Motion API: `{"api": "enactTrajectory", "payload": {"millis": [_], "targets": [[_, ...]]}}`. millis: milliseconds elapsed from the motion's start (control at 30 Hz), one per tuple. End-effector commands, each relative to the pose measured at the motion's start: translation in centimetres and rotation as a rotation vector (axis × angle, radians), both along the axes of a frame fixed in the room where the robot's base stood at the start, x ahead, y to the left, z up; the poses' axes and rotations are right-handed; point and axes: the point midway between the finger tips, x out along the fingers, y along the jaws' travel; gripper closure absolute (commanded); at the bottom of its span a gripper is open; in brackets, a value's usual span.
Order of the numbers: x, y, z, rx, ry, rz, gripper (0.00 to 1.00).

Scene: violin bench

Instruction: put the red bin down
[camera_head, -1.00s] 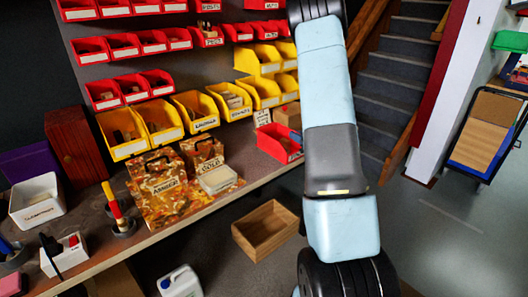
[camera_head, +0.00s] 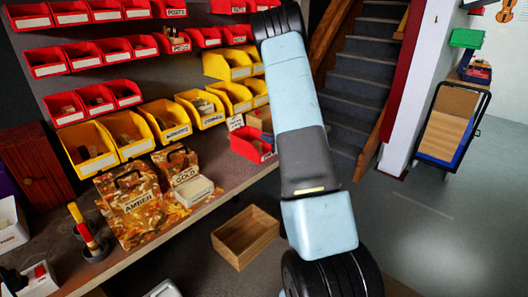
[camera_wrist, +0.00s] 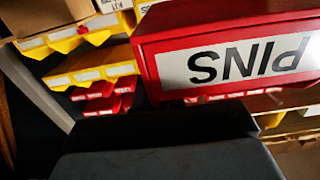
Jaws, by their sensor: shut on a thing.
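In the wrist view a red bin (camera_wrist: 220,30) fills the upper right, close to the camera. Its white label reads PINS, upside down in the picture. My gripper (camera_wrist: 160,120) shows as a dark shape at the bottom of that view, just below the bin, and is shut on it. The fingertips and their contact with the bin are not clear.
Rows of red bins (camera_head: 105,95) and yellow bins (camera_head: 165,122) hang on the back panel. The bench (camera_head: 150,253) holds patterned AMBER and GOLD boxes (camera_head: 130,205) and a white container (camera_head: 193,190). A wooden crate (camera_head: 246,238) is below the bench edge. Stairs and a trolley (camera_head: 447,125) are at right.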

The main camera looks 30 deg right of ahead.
Motion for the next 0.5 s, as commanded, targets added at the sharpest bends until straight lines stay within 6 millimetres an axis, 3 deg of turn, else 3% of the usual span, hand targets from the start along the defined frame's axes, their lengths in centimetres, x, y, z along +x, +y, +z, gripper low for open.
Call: {"api": "enactTrajectory", "payload": {"millis": [167,500], "targets": [[3.4,-1.1,-1.7,-0.001,0.0,0.002,1.0],[6.8,-2.3,-6.2,0.001,0.0,0.0,1.0]]}}
